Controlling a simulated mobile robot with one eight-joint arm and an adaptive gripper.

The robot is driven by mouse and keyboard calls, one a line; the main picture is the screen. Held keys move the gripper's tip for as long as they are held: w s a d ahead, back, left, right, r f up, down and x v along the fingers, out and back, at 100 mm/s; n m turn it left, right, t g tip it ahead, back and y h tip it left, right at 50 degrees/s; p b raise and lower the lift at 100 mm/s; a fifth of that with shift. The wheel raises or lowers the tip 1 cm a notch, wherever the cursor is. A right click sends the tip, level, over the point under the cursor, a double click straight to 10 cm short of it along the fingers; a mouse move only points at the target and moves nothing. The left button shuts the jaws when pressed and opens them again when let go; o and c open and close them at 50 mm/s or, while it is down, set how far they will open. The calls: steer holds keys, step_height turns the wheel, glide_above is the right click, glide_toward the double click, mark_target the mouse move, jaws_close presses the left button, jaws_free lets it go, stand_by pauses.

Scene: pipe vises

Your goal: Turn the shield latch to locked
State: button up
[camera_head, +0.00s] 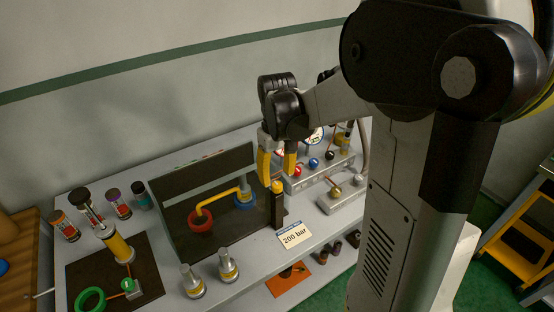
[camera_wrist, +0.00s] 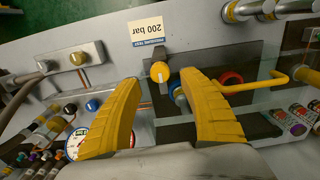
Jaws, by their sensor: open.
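The shield latch is a yellow knob (camera_head: 277,187) on a dark upright post (camera_head: 278,211) at the right end of the shielded bay. In the wrist view the knob (camera_wrist: 160,72) lies just ahead of and between my fingertips, with a yellow lever-like part on a dark body. My gripper (camera_head: 277,176) is open above the latch, its two yellow fingers apart; it also shows in the wrist view (camera_wrist: 161,82). I cannot tell whether either finger touches the knob. The clear shield (camera_wrist: 225,95) is seen nearly edge-on, and its closure is hard to judge.
Behind the shield, a yellow pipe (camera_head: 222,203) joins a red ring (camera_head: 201,221) and a blue ring (camera_head: 245,199). A "200 bar" card (camera_head: 294,235) lies in front. A grey valve block (camera_head: 343,200) and a gauge panel (camera_head: 316,176) stand close to the right.

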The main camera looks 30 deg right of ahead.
mark_target(277, 184)
step_height(277, 184, up, 8)
stand_by(0.6)
steer(key=s+a+f+t+b, duration=0.7)
steer(key=s+a+b, duration=0.1)
steer(key=s+a, duration=0.3)
steer(key=shift+s+a+f, duration=0.25)
steer(key=shift+a+f, duration=0.1)
steer(key=shift+a, duration=0.5)
steer(key=shift+o, duration=0.3)
stand_by(0.6)
